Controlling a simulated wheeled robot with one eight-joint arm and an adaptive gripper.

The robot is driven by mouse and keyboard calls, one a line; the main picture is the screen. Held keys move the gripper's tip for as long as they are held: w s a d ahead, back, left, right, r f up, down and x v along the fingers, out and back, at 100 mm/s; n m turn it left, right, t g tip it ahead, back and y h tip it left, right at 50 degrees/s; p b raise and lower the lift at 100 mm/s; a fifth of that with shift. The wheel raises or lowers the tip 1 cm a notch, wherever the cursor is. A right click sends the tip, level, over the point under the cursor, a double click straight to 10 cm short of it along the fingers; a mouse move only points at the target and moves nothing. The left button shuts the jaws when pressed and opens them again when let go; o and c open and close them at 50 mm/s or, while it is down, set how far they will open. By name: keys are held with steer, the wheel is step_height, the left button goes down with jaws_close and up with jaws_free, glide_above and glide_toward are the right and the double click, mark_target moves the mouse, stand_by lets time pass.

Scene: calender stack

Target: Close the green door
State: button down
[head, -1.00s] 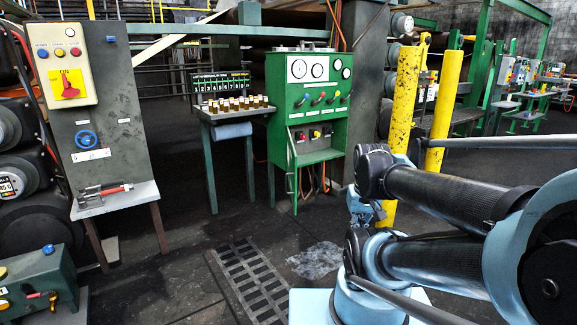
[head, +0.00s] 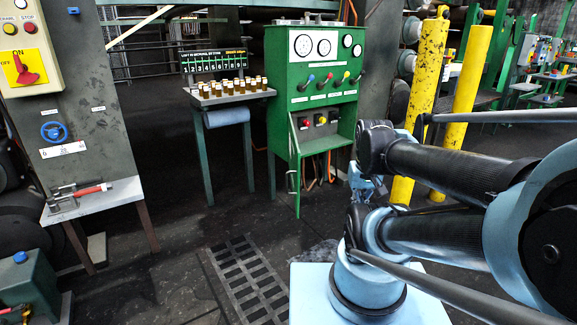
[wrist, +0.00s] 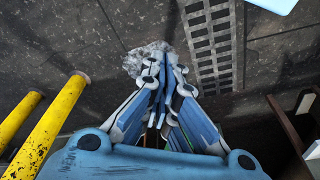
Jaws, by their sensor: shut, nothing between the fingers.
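The green cabinet (head: 308,96) stands in the middle of the head view, with gauges and coloured levers on its upper panel. Its narrow green door (head: 294,170) shows nearly edge-on at the lower left of the cabinet. It stands swung out toward me, and the lower compartment shows red and yellow buttons and hoses. My gripper (wrist: 165,65) is shut and empty in the wrist view, pointing over the floor. In the head view it is partly hidden behind my arm, right of the cabinet and apart from the door.
Two yellow posts (head: 420,100) stand right of the cabinet. A side table (head: 230,98) with small bottles stands left of it. A grey panel (head: 75,120) with a shelf is at the far left. A floor grate (head: 245,280) lies in front, with open floor around it.

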steer(key=w+a+r+n+g+h, duration=0.1)
steer(key=w+a+r+n, duration=0.35)
steer(key=w, duration=0.35)
steer(key=w+a+r+n, duration=0.4)
steer(key=w+r+n, duration=0.15)
steer(key=w, duration=0.25)
steer(key=w+a+n+h, duration=0.1)
steer(key=w+a+n, duration=0.4)
steer(key=w+a, duration=0.45)
steer(key=w+a+f+n+g, duration=0.1)
steer(key=w+a+f+n, duration=0.25)
steer(key=a, duration=0.65)
steer(key=w+d+f, duration=0.1)
steer(key=d+f, duration=0.5)
steer(key=f, duration=0.3)
steer(key=shift+w+d+h, duration=0.3)
steer(key=shift+d+h, duration=0.05)
steer(key=shift+h, duration=0.05)
